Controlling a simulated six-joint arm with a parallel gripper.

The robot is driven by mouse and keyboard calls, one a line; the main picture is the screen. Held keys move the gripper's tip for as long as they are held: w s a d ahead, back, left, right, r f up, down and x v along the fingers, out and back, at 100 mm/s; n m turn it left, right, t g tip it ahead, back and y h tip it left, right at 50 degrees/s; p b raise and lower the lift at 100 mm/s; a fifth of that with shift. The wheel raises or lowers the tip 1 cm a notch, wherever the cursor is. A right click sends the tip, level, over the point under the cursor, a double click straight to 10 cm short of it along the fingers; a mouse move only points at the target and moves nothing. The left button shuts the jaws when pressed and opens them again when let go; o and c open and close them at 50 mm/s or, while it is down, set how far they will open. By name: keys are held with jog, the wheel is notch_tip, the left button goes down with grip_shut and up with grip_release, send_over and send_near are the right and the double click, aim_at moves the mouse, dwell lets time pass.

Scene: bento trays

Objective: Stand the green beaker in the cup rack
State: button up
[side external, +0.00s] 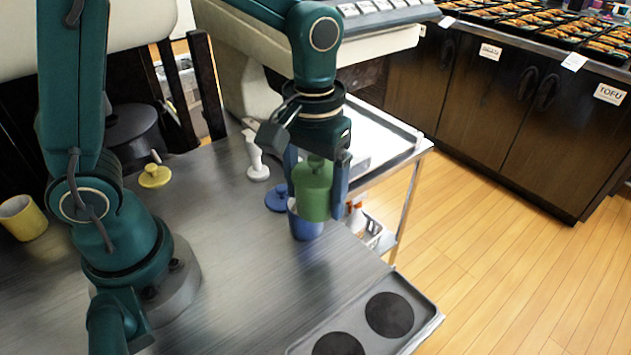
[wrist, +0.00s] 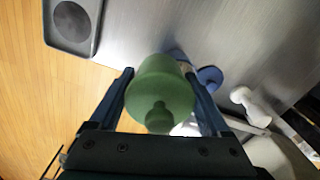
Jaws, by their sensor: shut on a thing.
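The green beaker (side external: 315,204) has a green lid with a knob on top and hangs upright in my gripper (side external: 316,196). The fingers are shut on its two sides, and the wrist view shows the beaker (wrist: 162,88) between the fingertips (wrist: 160,80). In the side view it overlaps a blue beaker (side external: 304,230) standing on the table; I cannot tell the gap between them. The cup rack (side external: 402,344), a grey tray with two dark round places, lies at the table's front edge, apart from the beaker. Both round places in view are empty. Part of the rack (wrist: 70,47) shows in the wrist view.
A blue lid (side external: 276,198) and a white knobbed piece (side external: 257,170) lie behind the gripper. A yellow lid (side external: 154,177) and a yellow cup (side external: 24,219) are at the left. The metal table (side external: 262,280) is bare between the blue beaker and the rack.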

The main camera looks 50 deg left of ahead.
jog(key=a+r, duration=0.3)
jog(key=a, duration=0.2)
jog(key=w+d+m, duration=0.1)
jog(key=m, duration=0.3)
jog(key=d+r+m, duration=0.1)
jog(key=m, duration=0.3)
jog(key=w+d+m, duration=0.1)
jog(key=m, duration=0.4)
jog(key=shift+w+d+r, duration=0.3)
jog(key=shift+w+d, duration=0.05)
jog(key=d+f+m, duration=0.2)
jog(key=d, duration=0.3)
jog(key=s+d+f+m, duration=0.1)
jog(key=d+f+m, duration=0.1)
jog(key=d, duration=0.4)
jog(key=s+d+f+m, duration=0.1)
jog(key=d+f, duration=0.2)
jog(key=d, duration=0.2)
jog(key=shift+s+d+f+m, duration=0.15)
jog(key=shift+d+m, duration=0.15)
jog(key=shift+m, duration=0.1)
jog(key=shift+d+f, duration=0.3)
jog(key=shift+f, duration=1.9)
jog(key=shift+f, duration=0.15)
